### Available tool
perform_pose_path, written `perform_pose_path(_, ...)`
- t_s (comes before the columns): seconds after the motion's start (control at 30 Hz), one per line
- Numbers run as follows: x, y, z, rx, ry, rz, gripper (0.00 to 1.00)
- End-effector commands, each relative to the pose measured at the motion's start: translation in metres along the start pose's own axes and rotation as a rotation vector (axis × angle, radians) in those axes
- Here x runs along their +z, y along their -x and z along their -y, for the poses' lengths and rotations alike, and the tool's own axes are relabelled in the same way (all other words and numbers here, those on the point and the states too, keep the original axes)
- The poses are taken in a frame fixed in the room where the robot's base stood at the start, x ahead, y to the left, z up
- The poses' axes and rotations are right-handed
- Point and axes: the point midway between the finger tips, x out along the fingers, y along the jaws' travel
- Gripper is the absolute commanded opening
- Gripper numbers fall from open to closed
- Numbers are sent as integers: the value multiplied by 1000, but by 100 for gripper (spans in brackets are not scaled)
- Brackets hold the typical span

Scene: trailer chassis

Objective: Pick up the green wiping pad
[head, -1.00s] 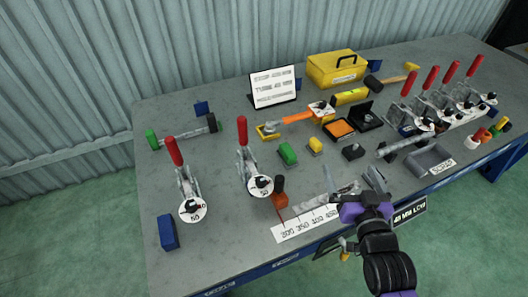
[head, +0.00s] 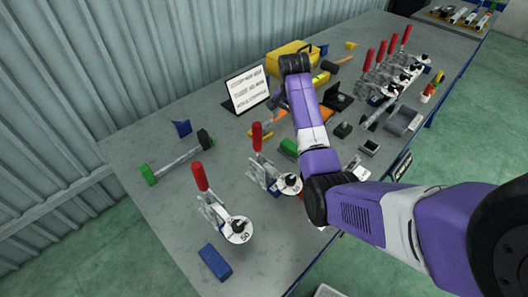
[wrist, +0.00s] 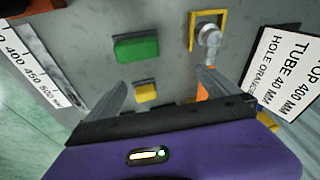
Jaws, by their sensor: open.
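The green wiping pad (wrist: 136,47) lies on the grey bench, seen whole in the wrist view, beyond my fingertips and left of centre. In the head view the green pad (head: 289,147) shows just left of my arm, partly covered. My gripper (wrist: 160,84) is open and empty above the bench, its two fingers spread. A small yellow block (wrist: 146,92) shows between the fingers in the picture, on the bench below. In the head view my fingers are hidden by the arm.
Red-handled clamps (head: 272,175) stand near the pad. An orange-handled tool with a yellow square end (wrist: 207,32) lies right of it in the wrist view. A sign (head: 246,90), yellow toolbox (head: 290,55) and blue block (head: 214,262) also occupy the bench.

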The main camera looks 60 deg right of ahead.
Motion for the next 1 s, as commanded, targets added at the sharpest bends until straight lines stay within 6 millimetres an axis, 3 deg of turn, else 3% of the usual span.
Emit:
perform_pose_path(0.1,20,-3,-24,99,-66,77,100)
perform_pose_path(0.2,27,-3,-31,134,-99,102,100)
perform_pose_path(0.57,30,-36,-35,136,-109,101,100)
perform_pose_path(0.8,33,-69,-37,133,-109,100,100)
perform_pose_path(1.0,34,-80,-38,131,-108,99,100)
